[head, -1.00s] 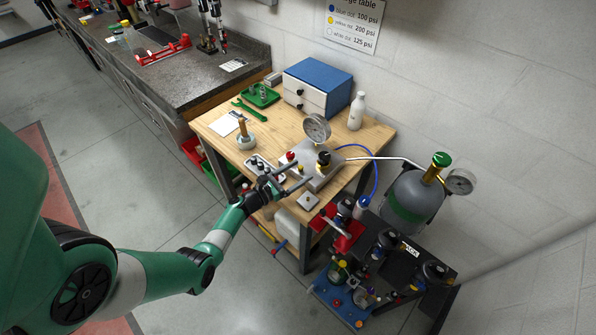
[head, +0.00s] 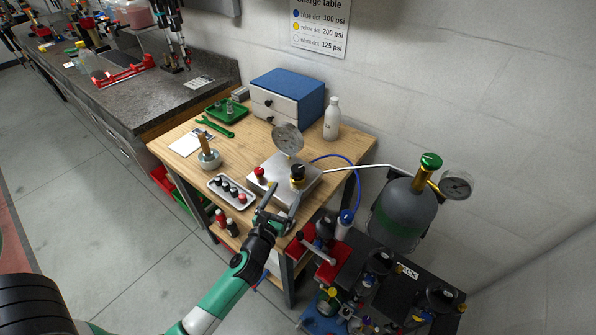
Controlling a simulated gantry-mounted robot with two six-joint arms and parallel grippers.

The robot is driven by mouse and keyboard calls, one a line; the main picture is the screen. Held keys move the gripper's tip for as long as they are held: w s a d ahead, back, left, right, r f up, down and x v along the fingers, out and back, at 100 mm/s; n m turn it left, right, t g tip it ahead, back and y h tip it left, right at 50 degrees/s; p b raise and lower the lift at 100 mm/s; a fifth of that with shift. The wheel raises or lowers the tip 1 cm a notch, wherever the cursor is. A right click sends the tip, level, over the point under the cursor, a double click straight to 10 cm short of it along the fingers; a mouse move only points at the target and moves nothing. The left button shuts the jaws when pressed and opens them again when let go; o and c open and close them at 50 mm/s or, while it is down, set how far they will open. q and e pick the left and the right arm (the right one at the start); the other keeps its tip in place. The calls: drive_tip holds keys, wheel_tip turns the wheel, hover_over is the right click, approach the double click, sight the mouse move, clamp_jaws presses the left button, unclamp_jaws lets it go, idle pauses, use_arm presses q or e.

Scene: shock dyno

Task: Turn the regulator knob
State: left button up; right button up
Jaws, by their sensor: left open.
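The regulator block (head: 272,181) is a silver metal box near the front of the wooden table. A black knob (head: 298,171) with a brass collar stands on its right part, and a red knob (head: 258,172) on its left. A round gauge (head: 287,138) rises behind them. My left gripper (head: 284,196) is open and empty at the block's front side, its fingers pointing toward the block. It appears apart from the black knob, just in front of and below it in the picture. My right gripper is not in view.
A silver pipe (head: 365,168) and blue hose (head: 352,172) run right toward a grey gas cylinder (head: 402,215). A black cart (head: 405,273) with equipment stands at right. A white bottle (head: 332,118) stands behind.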

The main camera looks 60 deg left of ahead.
sight(297, 167)
use_arm(q)
drive_tip(key=b+x, duration=0.1)
drive_tip(key=x, duration=0.9)
drive_tip(key=shift+r, duration=0.1)
clamp_jaws()
drive_tip(key=m+t+h+p, duration=0.1)
drive_tip(key=p, duration=0.3)
drive_tip(key=r+m+t+h+p, duration=0.1)
drive_tip(key=h+p, duration=0.1)
drive_tip(key=p, duration=0.3)
drive_tip(key=shift+a+m+t, duration=0.15)
drive_tip(key=shift+m+t, duration=0.15)
drive_tip(key=shift+m, duration=0.1)
drive_tip(key=h, duration=0.1)
drive_tip(key=m+t+h+p, duration=0.1)
drive_tip(key=shift+f+m+h, duration=0.3)
drive_tip(key=shift+f+h, duration=0.1)
drive_tip(key=shift+f, duration=0.1)
unclamp_jaws()
